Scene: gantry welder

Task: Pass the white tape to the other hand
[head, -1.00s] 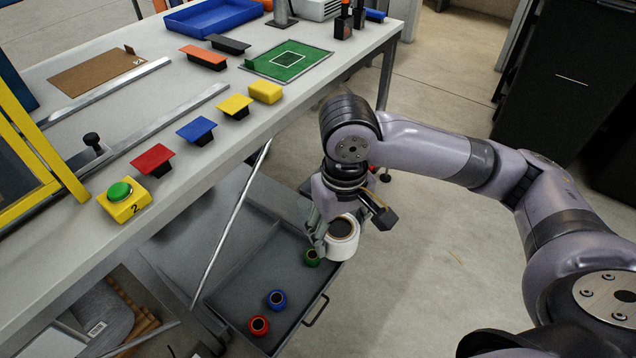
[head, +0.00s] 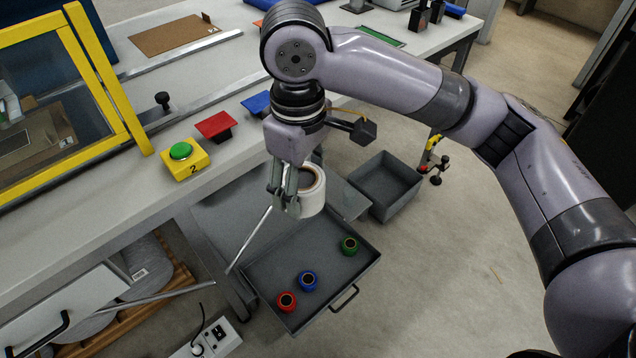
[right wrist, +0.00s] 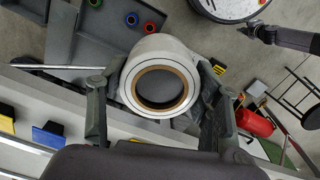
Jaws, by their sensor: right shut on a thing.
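The white tape (head: 312,192) is a thick roll with a brown core. My right gripper (head: 290,198) is shut on it and holds it in the air above the open grey drawer, near the bench's front edge. In the right wrist view the tape (right wrist: 160,85) sits between the two fingers of my right gripper (right wrist: 160,110), its round opening facing the camera. My left gripper is not in view.
The open drawer (head: 335,290) holds small red (head: 287,301), blue (head: 308,280) and green (head: 349,245) rolls. The bench (head: 150,205) carries a yellow box with a green button (head: 184,160) and a yellow-framed panel (head: 110,80). A grey bin (head: 385,185) stands behind the drawer.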

